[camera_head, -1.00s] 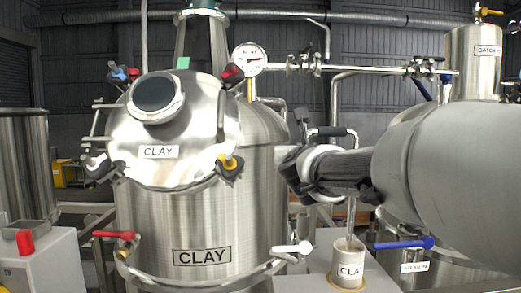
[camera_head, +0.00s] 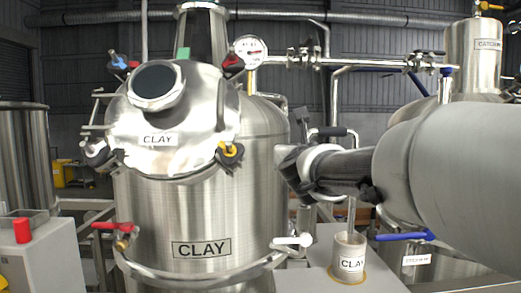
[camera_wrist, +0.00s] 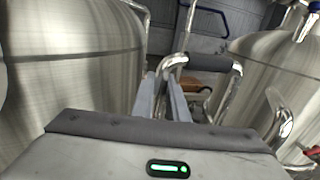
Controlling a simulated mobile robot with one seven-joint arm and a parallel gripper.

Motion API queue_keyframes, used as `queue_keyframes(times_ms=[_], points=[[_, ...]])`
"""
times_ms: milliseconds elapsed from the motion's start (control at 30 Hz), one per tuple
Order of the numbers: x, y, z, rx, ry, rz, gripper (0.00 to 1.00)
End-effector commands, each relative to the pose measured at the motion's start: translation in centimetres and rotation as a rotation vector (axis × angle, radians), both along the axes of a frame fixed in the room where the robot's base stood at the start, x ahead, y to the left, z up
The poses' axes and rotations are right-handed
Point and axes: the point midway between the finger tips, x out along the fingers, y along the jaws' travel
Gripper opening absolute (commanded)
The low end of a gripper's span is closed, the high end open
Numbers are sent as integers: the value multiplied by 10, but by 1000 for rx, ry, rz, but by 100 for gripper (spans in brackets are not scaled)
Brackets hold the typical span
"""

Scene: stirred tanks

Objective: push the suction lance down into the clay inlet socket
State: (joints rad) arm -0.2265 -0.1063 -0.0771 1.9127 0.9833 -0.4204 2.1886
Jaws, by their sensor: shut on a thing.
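The suction lance is a bent chrome tube with a black grip (camera_head: 333,132). Its right leg (camera_head: 351,215) runs down into a grey cup (camera_head: 348,262) labelled CLAY. In the wrist view the lance's chrome bend (camera_wrist: 177,62) and dark grip (camera_wrist: 210,63) stand just beyond my fingers. My gripper (camera_wrist: 165,98) is shut on the lance; the exact contact is partly hidden. In the head view my wrist covers part of the lance. The clay inlet socket is not clearly seen; the lance's lower left end, near the tank's right side, is mostly hidden behind my wrist.
The large steel CLAY tank (camera_head: 200,220) stands close on the left. A white-handled valve (camera_head: 292,241) sticks out at its lower right. A blue lever (camera_head: 404,237) lies right of the cup. A pipe with valves (camera_head: 365,62) crosses above. A control box with a red switch (camera_head: 22,230) is at lower left.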

Motion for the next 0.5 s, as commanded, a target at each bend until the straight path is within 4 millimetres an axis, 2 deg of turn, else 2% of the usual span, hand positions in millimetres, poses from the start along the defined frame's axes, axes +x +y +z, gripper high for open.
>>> queue_keyframes(times_ms=[500], points=[[0,0,-11,-1,-3,0,0]])
